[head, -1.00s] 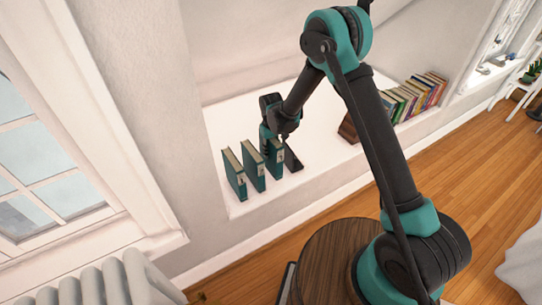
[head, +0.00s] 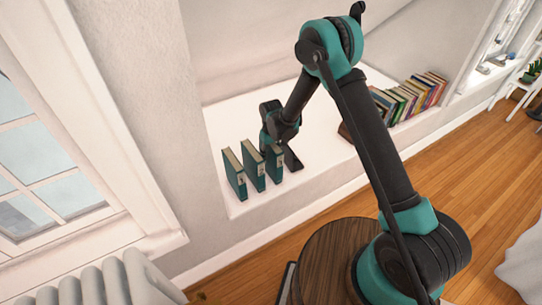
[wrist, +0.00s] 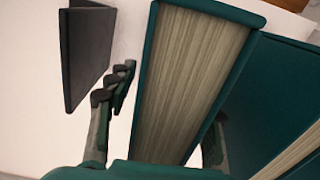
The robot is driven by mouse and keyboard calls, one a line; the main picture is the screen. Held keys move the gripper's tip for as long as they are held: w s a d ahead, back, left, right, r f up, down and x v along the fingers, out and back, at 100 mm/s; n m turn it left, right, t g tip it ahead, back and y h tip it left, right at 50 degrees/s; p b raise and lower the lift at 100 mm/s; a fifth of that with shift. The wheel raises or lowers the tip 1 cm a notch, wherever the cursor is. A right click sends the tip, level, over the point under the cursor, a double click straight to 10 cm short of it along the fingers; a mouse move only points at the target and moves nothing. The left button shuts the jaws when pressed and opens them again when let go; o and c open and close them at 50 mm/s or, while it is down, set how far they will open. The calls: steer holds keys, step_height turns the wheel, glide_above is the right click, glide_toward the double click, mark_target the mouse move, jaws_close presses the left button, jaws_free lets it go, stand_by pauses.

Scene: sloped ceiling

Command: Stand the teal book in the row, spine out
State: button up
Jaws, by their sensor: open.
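Three teal books stand upright in a row on the white ledge, labelled spines toward the room. The rightmost teal book (head: 275,168) has my gripper (head: 273,147) at its top rear. In the wrist view this teal book (wrist: 192,75) fills the middle, its cream page edges facing the camera. My gripper (wrist: 163,115) is open, with one finger on each side of the book; I cannot tell whether they touch it. The middle book (head: 253,168) and the left book (head: 234,175) stand apart to the left.
A dark bookend (head: 293,160) stands just right of the rightmost teal book, and also shows in the wrist view (wrist: 85,50). Several coloured books (head: 415,97) lean farther right along the ledge. The ledge (head: 228,125) is bare behind the teal books.

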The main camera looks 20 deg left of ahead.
step_height(320, 180, up, 12)
steer(key=shift+r, duration=0.15)
steer(key=shift+w+d+r, duration=0.1)
steer(key=shift+d+r, duration=0.1)
steer(key=shift+d, duration=0.1)
steer(key=s+d+r+m+t, duration=0.15)
steer(key=d+r, duration=0.25)
steer(key=d, duration=0.5)
steer(key=d+r+m, duration=0.2)
steer(key=d+r, duration=0.2)
steer(key=d, duration=0.5)
steer(key=s+d+r+m+t, duration=0.1)
steer(key=d+r+m, duration=0.1)
steer(key=d+r, duration=0.5)
steer(key=s+d+f+m+t, duration=0.1)
steer(key=s+d+f+m, duration=0.2)
steer(key=s+d, duration=1.3)
steer(key=d+m, duration=0.1)
steer(key=d, duration=0.3)
steer(key=shift+s+f+t, duration=0.15)
steer(key=shift+s+t, duration=0.1)
steer(key=shift+t, duration=0.1)
